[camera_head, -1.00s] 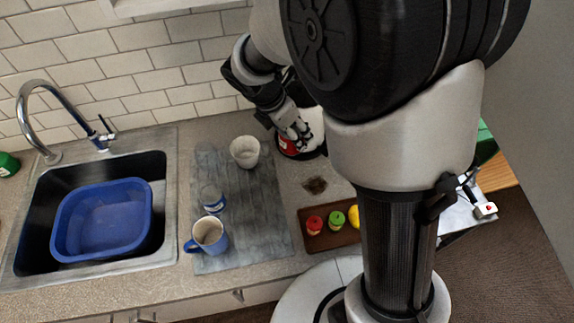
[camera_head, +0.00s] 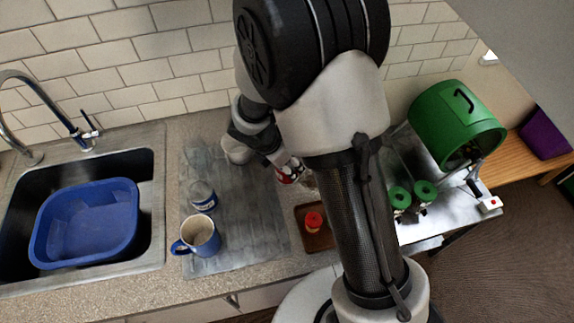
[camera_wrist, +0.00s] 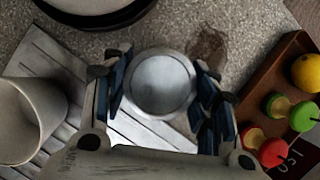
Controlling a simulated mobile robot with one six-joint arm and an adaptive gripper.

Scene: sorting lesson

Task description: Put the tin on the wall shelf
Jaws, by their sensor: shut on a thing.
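My gripper (camera_wrist: 161,95) is shut on the tin (camera_wrist: 161,84), whose round silver end shows between the fingers in the wrist view. In the head view the tin (camera_head: 289,172) shows as a small red and white patch at my gripper (camera_head: 279,162), partly hidden by my arm. It is over the counter near the right edge of the grey mat; its height above the counter is hard to tell. The wall shelf is not in view now.
A white cup (camera_wrist: 27,120) stands close left of my gripper. A blue mug (camera_head: 199,237) and a jar (camera_head: 203,196) stand on the mat (camera_head: 245,225). A brown tray (camera_wrist: 262,90) with fruit-coloured items lies to the right. A sink with a blue basin (camera_head: 86,222) is left; a green drum (camera_head: 452,125) is right.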

